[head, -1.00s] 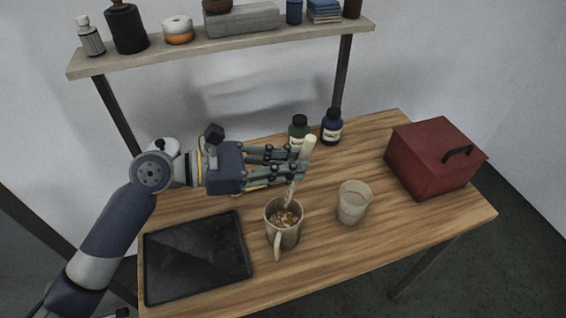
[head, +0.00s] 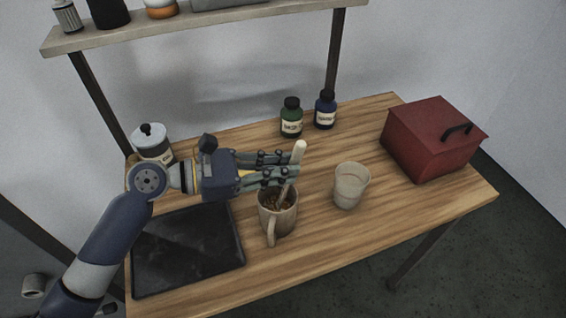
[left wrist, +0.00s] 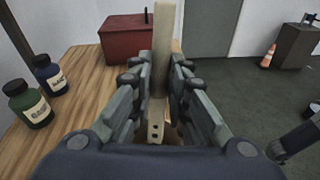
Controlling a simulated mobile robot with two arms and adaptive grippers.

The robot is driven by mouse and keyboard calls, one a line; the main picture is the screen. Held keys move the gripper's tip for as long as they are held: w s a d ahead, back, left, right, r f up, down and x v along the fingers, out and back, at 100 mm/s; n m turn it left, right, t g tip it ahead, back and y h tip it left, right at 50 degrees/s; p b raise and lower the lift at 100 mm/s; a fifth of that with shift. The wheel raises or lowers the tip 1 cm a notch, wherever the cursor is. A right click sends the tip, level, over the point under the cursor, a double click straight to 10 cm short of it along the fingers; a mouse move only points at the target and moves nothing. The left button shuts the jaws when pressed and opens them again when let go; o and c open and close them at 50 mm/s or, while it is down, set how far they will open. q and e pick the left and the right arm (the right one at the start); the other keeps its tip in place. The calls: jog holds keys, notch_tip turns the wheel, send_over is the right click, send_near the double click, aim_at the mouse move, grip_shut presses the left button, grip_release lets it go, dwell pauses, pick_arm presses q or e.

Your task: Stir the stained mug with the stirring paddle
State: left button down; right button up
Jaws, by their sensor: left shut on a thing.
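The stirring paddle (head: 298,153) is a pale stick standing tilted in the stained mug, its lower end inside the mug. My left gripper (head: 287,168) is shut on the paddle above the mug's rim. In the left wrist view the paddle (left wrist: 161,50) stands between the two fingers (left wrist: 158,90). The stained mug (head: 279,220) is beige with brown bits inside and its handle toward the front. Part of its rim is hidden behind the fingers.
A cloudy cup (head: 350,187) stands right of the mug. A black tray (head: 188,250) lies at the left. A red box (head: 432,140) is at the right. Green (head: 291,118) and blue (head: 325,110) bottles and a lidded jar (head: 152,143) stand at the back.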

aim_at(285, 187)
pick_arm(q)
notch_tip(285, 187, down, 6)
jog(key=a+b, duration=0.1)
jog(key=b, duration=0.2)
jog(key=shift+a, duration=0.15)
jog(key=shift+w, duration=0.1)
jog(key=shift+a, duration=0.1)
dwell(0.5)
